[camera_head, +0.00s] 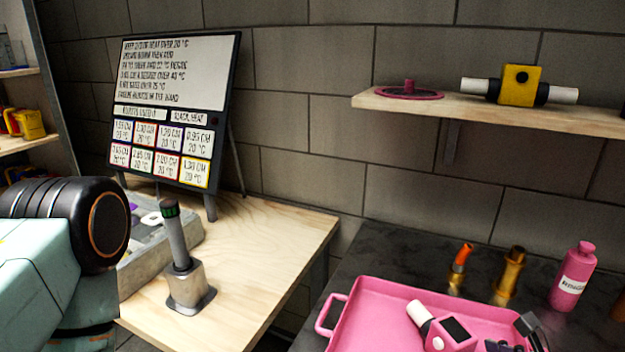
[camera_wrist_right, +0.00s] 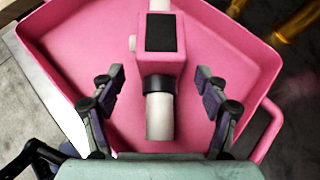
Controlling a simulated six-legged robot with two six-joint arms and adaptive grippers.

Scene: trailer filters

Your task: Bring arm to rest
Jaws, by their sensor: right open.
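My right gripper (camera_wrist_right: 160,88) is open in the right wrist view, one dark finger on each side of a pink filter device (camera_wrist_right: 161,58). The device has a black screen and white ends, and a gap shows between it and each finger. It lies in a pink tray (camera_wrist_right: 60,35). In the head view the tray (camera_head: 375,292) is at the bottom right, with the device (camera_head: 452,336) in it. Dark parts of my right gripper (camera_head: 516,338) show beside the device. My left arm (camera_head: 60,240) comes in from the left; its gripper is out of view.
A wooden table (camera_head: 270,250) holds a grey upright handle on a stand (camera_head: 185,285) and a grey case (camera_head: 150,255). A sign board (camera_head: 170,105) stands behind. A shelf (camera_head: 420,103) holds a yellow device (camera_head: 519,84). Brass parts (camera_head: 508,275) and a pink bottle (camera_head: 573,277) stand behind the tray.

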